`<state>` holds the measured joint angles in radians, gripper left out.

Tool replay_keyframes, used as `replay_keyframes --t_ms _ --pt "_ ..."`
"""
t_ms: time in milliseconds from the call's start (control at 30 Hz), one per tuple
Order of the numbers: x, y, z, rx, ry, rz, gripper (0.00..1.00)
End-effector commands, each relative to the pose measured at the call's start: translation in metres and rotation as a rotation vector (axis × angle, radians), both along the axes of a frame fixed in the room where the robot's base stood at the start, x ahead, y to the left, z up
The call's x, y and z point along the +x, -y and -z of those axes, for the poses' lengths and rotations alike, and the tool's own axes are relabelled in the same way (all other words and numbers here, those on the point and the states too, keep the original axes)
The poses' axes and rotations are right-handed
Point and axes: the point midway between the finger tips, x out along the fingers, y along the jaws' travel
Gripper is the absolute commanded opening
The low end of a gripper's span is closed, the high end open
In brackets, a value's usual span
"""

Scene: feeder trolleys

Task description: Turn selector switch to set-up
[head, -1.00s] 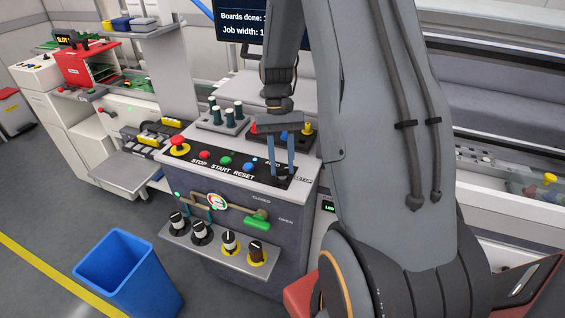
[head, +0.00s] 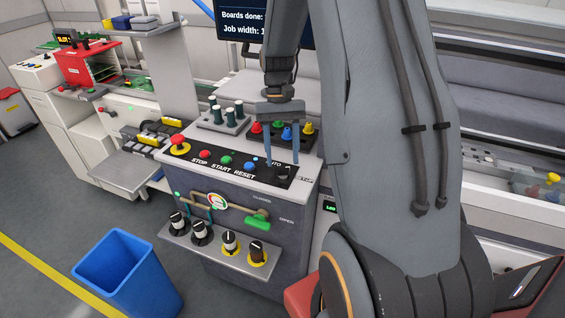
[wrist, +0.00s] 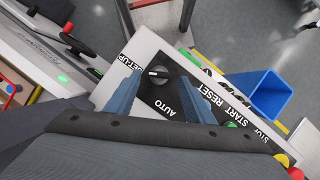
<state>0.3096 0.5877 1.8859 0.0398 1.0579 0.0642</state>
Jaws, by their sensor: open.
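The selector switch (wrist: 160,74) is a round black knob with a white mark on a black panel strip (wrist: 167,100). In the wrist view, SET-UP is printed to its left and AUTO below it. The white mark lies nearly level in the picture; I cannot tell surely which label it points at. My gripper (wrist: 160,80) is open, its two blue fingers on either side of the knob in that view. In the head view my gripper (head: 281,163) is over the right end of the panel strip. The knob is hard to make out there, and contact cannot be told.
Left along the panel are the blue RESET button (head: 247,167), green START button (head: 226,160), red STOP button (head: 205,154) and emergency stop (head: 180,145). Colored knobs (head: 286,133) stand behind the fingers. A green valve handle (head: 257,222) is on the front. A blue bin (head: 120,270) stands on the floor.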

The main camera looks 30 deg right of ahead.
Motion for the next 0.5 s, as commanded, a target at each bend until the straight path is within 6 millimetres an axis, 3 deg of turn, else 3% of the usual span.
replay_keyframes --t_ms 300,500 --pt "0.018 0.007 -0.041 -0.002 0.004 0.001 0.48" --pt "0.019 0.008 -0.049 0.0 0.0 0.001 0.48"
